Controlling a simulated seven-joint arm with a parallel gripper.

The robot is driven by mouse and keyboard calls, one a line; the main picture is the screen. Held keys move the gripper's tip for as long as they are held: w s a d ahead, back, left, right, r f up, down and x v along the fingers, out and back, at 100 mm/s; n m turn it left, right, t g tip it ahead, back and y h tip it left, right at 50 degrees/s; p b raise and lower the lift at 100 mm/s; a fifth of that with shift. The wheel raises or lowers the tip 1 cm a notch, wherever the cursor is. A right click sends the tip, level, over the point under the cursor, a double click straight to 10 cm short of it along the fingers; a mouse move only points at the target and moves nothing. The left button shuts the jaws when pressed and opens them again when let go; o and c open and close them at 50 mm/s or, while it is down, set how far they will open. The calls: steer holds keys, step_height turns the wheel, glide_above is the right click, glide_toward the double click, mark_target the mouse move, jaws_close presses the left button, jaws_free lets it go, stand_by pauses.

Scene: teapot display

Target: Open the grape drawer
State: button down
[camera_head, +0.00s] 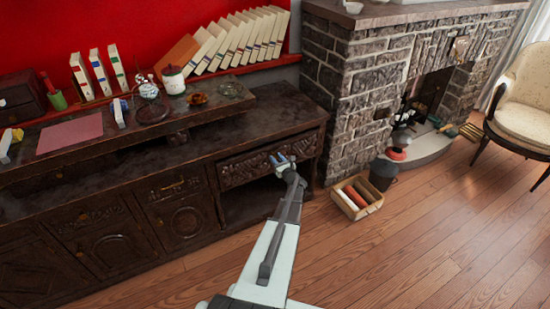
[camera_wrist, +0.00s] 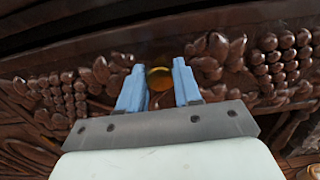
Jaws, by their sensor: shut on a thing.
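The grape drawer (camera_head: 243,168) is the carved dark-wood front at the right end of the long cabinet, above an open niche. In the wrist view its front (camera_wrist: 225,70) fills the picture, with grape bunches and leaves in relief. A round brass-coloured knob (camera_wrist: 159,77) sits at the middle of the carving. My gripper (camera_head: 280,160) is at the drawer front. In the wrist view its two blue fingers (camera_wrist: 158,85) stand on either side of the knob, shut on it. Whether the drawer front stands out from the cabinet is hard to tell.
The cabinet top (camera_head: 215,140) carries books, jars and a pink mat (camera_head: 70,132). A stone fireplace (camera_head: 350,90) stands to the right. A wooden crate (camera_head: 359,211) and a dark bucket (camera_head: 384,172) are on the floor there. The floor (camera_head: 420,250) at lower right is clear.

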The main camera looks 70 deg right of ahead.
steer(key=v, duration=2.5)
steer(key=shift+a, duration=0.15)
steer(key=shift+s+r, duration=0.1)
steer(key=c, duration=0.8)
jaws_free()
steer(key=v, duration=1.3)
steer(key=shift+s+a, duration=0.25)
steer(key=shift+s, duration=0.05)
steer(key=shift+n, duration=0.3)
